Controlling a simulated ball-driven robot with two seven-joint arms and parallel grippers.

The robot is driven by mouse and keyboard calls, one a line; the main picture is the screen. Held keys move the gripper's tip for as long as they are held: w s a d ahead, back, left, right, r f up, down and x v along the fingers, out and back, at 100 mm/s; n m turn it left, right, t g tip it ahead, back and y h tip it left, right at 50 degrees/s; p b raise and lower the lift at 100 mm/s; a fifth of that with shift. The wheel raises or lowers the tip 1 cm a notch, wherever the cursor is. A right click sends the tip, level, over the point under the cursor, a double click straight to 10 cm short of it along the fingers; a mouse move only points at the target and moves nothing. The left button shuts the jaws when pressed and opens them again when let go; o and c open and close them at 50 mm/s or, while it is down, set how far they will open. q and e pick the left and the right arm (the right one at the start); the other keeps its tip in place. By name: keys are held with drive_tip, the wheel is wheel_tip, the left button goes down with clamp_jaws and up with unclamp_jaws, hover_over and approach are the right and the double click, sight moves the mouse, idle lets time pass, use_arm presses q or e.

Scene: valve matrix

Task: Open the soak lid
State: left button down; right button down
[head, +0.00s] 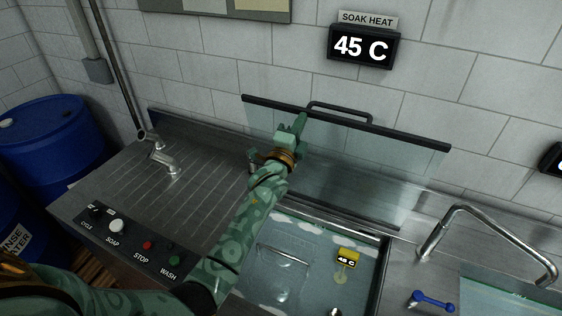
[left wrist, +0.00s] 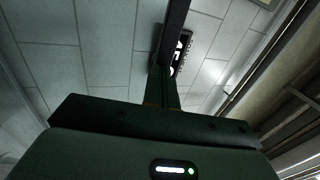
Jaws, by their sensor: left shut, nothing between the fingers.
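The soak lid (head: 345,180) is a clear glass panel with a black top bar and a black handle (head: 340,112). It stands raised, tilted up near the back wall, behind the soak basin (head: 385,262). My left gripper (head: 300,120) is shut and empty, its tips at the lid's top bar near the handle's left end. I cannot tell whether they touch it. In the left wrist view the closed fingers (left wrist: 163,88) point up beside a dark bar (left wrist: 174,25). My left forearm crosses in front of the basin's left part. My right gripper is not in view.
A steel tap (head: 490,225) and a blue handle (head: 432,301) are at right. A button panel (head: 125,240) and draining board (head: 130,180) are at left. Blue drums (head: 50,135) stand far left.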

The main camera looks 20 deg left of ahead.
sight(310, 106)
use_arm(q)
drive_tip(key=w+g, duration=0.1)
drive_tip(key=w, duration=0.2)
drive_tip(key=w+r, duration=0.1)
drive_tip(key=w, duration=0.2)
drive_tip(key=w+g, duration=0.1)
drive_tip(key=w, duration=0.2)
drive_tip(key=shift+w+r+g+p, duration=0.3)
drive_tip(key=shift+r+p, duration=0.05)
drive_tip(key=shift+r, duration=0.05)
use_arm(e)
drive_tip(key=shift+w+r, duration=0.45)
use_arm(q)
drive_tip(key=shift+a, duration=0.1)
